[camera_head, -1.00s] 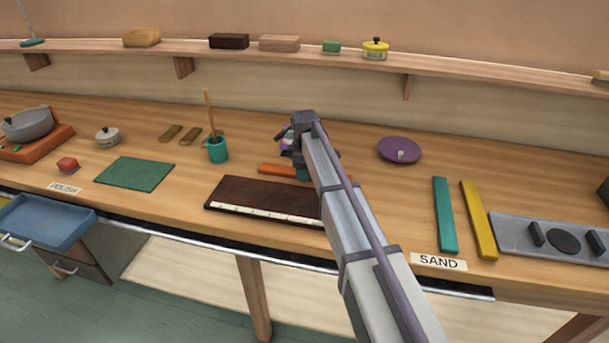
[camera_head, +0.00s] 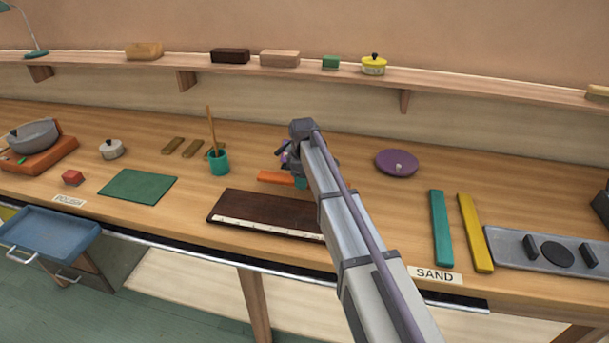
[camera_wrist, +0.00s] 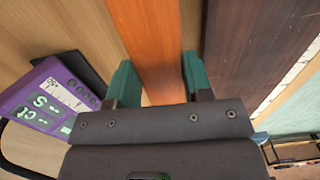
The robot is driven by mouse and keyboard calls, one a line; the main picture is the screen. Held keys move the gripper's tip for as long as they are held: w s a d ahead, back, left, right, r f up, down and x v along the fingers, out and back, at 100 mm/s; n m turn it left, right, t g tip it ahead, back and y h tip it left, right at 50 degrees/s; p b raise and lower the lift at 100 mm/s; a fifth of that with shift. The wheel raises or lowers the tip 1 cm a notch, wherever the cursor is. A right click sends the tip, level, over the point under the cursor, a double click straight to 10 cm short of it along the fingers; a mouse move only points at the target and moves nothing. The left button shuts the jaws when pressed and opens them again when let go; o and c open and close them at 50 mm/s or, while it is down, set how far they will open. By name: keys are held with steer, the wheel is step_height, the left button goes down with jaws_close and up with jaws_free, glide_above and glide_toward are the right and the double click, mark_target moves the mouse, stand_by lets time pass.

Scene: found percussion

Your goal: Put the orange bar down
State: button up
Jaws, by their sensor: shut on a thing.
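The orange bar (camera_head: 275,178) shows in the head view to the left of my gripper (camera_head: 301,181), just behind the dark brown board (camera_head: 262,208). In the wrist view, the orange bar (camera_wrist: 152,45) runs between the two green fingers of my gripper (camera_wrist: 157,78), which is shut on it. The dark brown board (camera_wrist: 243,50) lies to the right of the bar there, with a pale marked strip along its edge. My arm hides part of the bar and board in the head view. I cannot tell whether the bar touches the bench.
A purple box with a scale (camera_wrist: 45,108) is left of my gripper. On the bench are a teal cup (camera_head: 219,161) with a stick, a purple plate (camera_head: 396,162), a teal bar (camera_head: 441,228), a yellow bar (camera_head: 474,232) and a green mat (camera_head: 137,186). Bare wood lies behind the bar.

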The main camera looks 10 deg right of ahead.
steer(key=s+a, duration=0.2)
steer(key=s, duration=0.3)
steer(key=s+a, duration=0.1)
steer(key=s, duration=0.4)
steer(key=s+a, duration=0.2)
steer(key=s, duration=0.3)
steer(key=shift+s+a, duration=0.15)
steer(key=shift+a, duration=0.15)
